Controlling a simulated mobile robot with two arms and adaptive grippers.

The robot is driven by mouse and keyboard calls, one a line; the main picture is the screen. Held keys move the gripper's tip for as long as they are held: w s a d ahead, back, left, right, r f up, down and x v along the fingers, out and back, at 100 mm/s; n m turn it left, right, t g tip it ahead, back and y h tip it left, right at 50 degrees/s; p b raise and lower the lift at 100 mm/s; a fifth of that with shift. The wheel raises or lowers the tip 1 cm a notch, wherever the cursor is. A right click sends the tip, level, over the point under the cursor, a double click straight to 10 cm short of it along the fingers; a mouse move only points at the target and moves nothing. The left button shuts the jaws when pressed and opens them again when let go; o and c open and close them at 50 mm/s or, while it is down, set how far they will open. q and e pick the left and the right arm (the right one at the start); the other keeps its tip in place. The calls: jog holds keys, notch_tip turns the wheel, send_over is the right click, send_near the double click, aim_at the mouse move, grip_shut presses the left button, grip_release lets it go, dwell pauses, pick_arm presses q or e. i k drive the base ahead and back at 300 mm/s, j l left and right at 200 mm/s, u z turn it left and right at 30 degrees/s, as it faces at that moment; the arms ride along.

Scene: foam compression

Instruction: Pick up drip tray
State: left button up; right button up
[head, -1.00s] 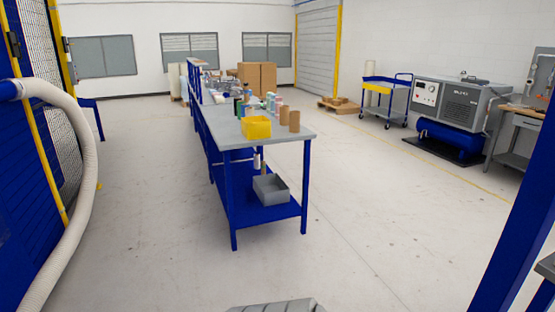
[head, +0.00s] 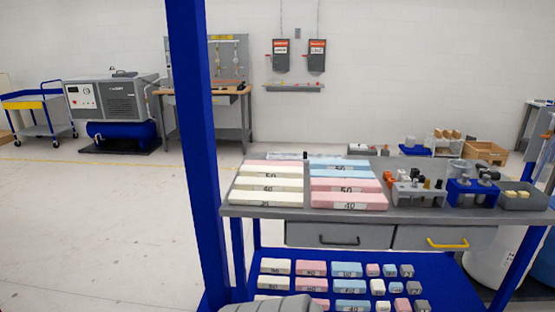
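I cannot tell for sure which thing is the drip tray. A shallow grey tray (head: 524,202) with small yellow blocks in it sits at the right end of the grey workbench top (head: 262,214). A clear, flat, shiny item (head: 289,156) lies at the back left of the same top, behind the foam blocks; it is too small to make out. Neither of my grippers is in view.
Labelled foam blocks (head: 347,200) are stacked on the bench, with smaller ones on the blue lower shelf (head: 440,290). A blue post (head: 195,150) stands at the bench's left. Open floor (head: 90,230) lies left. A compressor (head: 110,100) stands far left.

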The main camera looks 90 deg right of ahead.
aim_at(304, 157)
jog(key=z, duration=3)
jog(key=i+j+u, duration=1.1)
jog(key=i, duration=0.25)
jog(key=i+j+u, duration=0.2)
jog(key=i+u, duration=0.15)
jog(key=i, duration=0.3)
jog(key=i+u, duration=0.35)
jog(key=i, duration=0.3)
jog(key=i+l+z, duration=0.15)
jog(key=i+z, duration=0.2)
jog(key=i, duration=0.15)
jog(key=i+z, duration=0.4)
jog(key=i, duration=0.15)
jog(key=i+j+z, duration=0.15)
jog(key=i+z, duration=0.2)
jog(key=i, duration=0.15)
jog(key=i+j+z, duration=0.35)
jog(key=i, duration=0.15)
jog(key=i+l+z, duration=0.15)
jog(key=i+z, duration=0.3)
jog(key=i+j+z, duration=0.15)
jog(key=i+z, duration=0.35)
jog(key=i, duration=0.2)
jog(key=i+j+z, duration=0.25)
jog(key=i+z, duration=0.2)
jog(key=i, duration=0.1)
